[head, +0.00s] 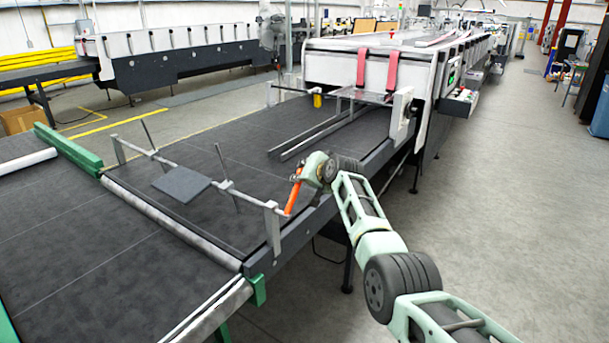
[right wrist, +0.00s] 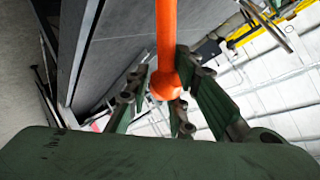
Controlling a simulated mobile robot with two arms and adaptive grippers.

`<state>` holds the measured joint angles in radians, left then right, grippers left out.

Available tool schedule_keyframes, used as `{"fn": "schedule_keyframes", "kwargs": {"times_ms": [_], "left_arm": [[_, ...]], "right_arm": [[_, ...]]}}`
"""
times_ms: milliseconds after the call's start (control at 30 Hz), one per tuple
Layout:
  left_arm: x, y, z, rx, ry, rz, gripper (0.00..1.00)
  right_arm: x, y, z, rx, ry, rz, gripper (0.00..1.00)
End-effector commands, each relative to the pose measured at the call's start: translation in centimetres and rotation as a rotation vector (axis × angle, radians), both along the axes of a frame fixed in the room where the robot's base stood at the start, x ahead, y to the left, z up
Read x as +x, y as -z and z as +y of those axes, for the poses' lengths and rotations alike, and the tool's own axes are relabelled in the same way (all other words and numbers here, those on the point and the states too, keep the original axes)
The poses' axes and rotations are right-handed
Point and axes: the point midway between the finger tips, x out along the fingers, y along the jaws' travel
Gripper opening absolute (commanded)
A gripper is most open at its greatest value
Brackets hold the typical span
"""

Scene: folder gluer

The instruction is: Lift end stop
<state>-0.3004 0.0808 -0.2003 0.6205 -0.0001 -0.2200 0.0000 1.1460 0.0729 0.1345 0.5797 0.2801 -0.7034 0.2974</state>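The end stop is a grey crossbar (head: 161,160) that spans the dark conveyor belt, with thin upright rods and a flat dark plate (head: 181,184) on it. An orange lever handle (head: 293,195) stands at its near right end, tilted. My right gripper (head: 306,178) is at the upper end of this handle. In the right wrist view the handle (right wrist: 166,35) runs down to a round orange knob. The fingers of my right gripper (right wrist: 163,82) lie close on both sides of the knob and appear closed on it. Their exact contact is partly hidden. My left gripper is not in view.
The conveyor belt (head: 80,245) fills the lower left, with green side parts (head: 68,148). The folder gluer (head: 330,65) with two red straps stands behind. A bracket post (head: 271,228) is close to my right gripper. Open grey floor (head: 500,200) lies to the right.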

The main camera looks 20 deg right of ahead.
Motion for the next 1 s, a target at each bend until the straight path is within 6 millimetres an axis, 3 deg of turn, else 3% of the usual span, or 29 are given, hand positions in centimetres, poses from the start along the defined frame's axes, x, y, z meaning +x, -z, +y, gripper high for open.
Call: {"fn": "schedule_keyframes", "kwargs": {"times_ms": [33,200,667,1000], "left_arm": [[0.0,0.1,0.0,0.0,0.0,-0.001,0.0],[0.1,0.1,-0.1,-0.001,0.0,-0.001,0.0],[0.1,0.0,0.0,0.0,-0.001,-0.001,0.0],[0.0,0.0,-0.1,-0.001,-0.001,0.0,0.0]], "right_arm": [[-0.4,1.4,0.4,0.002,-0.007,0.026,0.26],[-0.3,1.3,0.5,0.003,-0.009,0.025,0.38],[-0.7,0.5,0.2,0.004,-0.006,0.014,0.38],[-3.7,-1.4,-0.3,0.003,-0.004,0.009,0.38]]}}
